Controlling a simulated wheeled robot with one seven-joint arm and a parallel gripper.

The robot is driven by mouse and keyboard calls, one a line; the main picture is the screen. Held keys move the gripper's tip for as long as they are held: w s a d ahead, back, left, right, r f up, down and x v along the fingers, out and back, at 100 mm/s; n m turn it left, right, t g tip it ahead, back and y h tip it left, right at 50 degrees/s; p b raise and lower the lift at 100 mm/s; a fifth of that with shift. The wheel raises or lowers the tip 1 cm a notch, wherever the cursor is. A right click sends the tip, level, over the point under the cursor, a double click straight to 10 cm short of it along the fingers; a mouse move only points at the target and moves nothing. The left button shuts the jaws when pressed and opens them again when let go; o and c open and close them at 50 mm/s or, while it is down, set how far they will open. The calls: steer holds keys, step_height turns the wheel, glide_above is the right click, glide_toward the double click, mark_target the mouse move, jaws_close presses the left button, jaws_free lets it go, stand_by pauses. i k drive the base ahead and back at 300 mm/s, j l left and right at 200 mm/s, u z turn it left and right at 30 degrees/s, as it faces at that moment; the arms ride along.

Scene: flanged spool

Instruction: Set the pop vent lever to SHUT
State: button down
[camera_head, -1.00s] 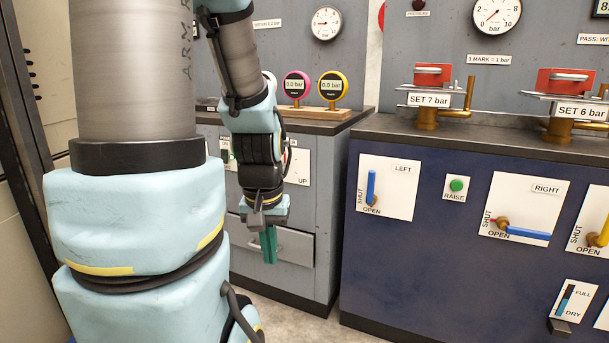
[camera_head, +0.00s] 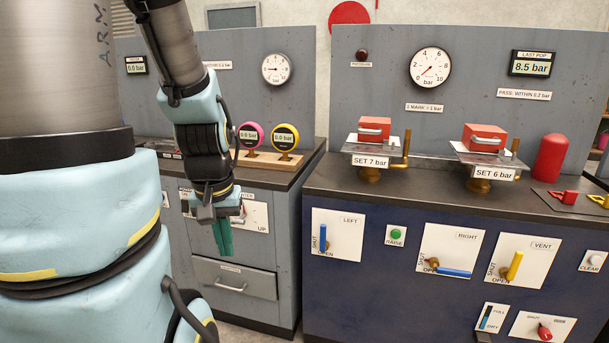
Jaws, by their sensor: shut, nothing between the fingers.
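The vent lever (camera_head: 515,265) is a yellow handle on a white plate (camera_head: 537,251) marked VENT, on the front of the blue bench. It stands nearly upright from a brass pivot, leaning slightly right. SHUT is lettered along the plate's left side and OPEN below the pivot. My gripper (camera_head: 222,237) has green fingers, is shut and empty, and points down in front of the grey cabinet. It is well to the left of the vent lever, not touching it.
The LEFT lever (camera_head: 323,238) is blue and upright; the blue RIGHT lever (camera_head: 454,273) lies level. A green RAISE button (camera_head: 396,234) sits between their plates. A red-handled valve (camera_head: 545,332) is below the vent plate. The bench top (camera_head: 400,198) overhangs slightly.

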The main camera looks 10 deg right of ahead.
mark_target(506, 273)
steer(key=i+l, duration=0.15)
steer(key=l, duration=0.2)
steer(key=i+l, duration=0.15)
steer(key=l, duration=0.15)
steer(key=i+l+z, duration=0.1)
steer(key=l, duration=0.25)
steer(key=i+l, duration=0.2)
steer(key=l, duration=0.15)
